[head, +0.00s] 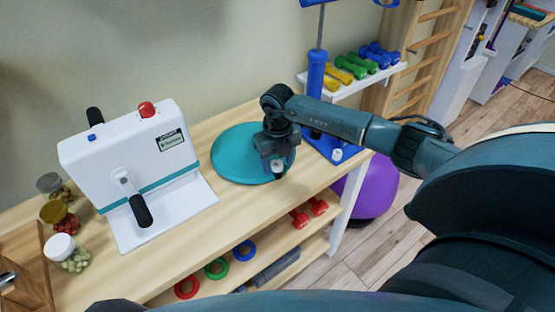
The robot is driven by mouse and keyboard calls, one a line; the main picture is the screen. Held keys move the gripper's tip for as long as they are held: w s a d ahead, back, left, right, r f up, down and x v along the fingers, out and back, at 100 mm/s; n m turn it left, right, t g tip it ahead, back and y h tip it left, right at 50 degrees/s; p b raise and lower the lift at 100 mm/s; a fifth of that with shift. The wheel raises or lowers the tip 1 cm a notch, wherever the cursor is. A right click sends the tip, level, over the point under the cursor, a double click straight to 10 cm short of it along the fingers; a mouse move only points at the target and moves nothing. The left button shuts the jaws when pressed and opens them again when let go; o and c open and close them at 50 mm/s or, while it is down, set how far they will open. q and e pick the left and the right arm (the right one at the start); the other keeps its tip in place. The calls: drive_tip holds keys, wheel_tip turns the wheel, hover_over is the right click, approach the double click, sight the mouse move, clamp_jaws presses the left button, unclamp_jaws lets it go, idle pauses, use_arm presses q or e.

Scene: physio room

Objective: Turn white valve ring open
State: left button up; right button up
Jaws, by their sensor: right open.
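A round teal cushion (233,160) lies flat on the wooden bench top. A small white ring-like piece (277,167) shows at its right front edge, partly hidden by my gripper; I take it for the valve ring. My right gripper (275,172) points down over it, open, with its fingers beside the white piece. I cannot tell whether they touch it, or how the ring is turned. A blue floor pump (316,75) stands behind on the right, with a small white part (337,155) at its base. My left gripper is out of view.
A white hand-crank machine (130,155) and several lidded jars (68,252) stand on the left of the bench (200,245). Red dumbbells (308,212) and coloured rings (216,267) lie on the shelves below. A purple ball (375,190) sits on the floor at right.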

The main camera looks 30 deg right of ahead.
drive_tip(key=c, duration=1)
drive_tip(key=shift+f+n+b, duration=0.15)
drive_tip(key=shift+n+b, duration=0.75)
drive_tip(key=shift+n, duration=0.2)
drive_tip(key=shift+r+n, duration=0.2)
drive_tip(key=shift+n, duration=0.3)
drive_tip(key=o, duration=1)
wheel_tip(320, 180, up, 13)
drive_tip(key=b, duration=0.1)
drive_tip(key=shift+b, duration=0.35)
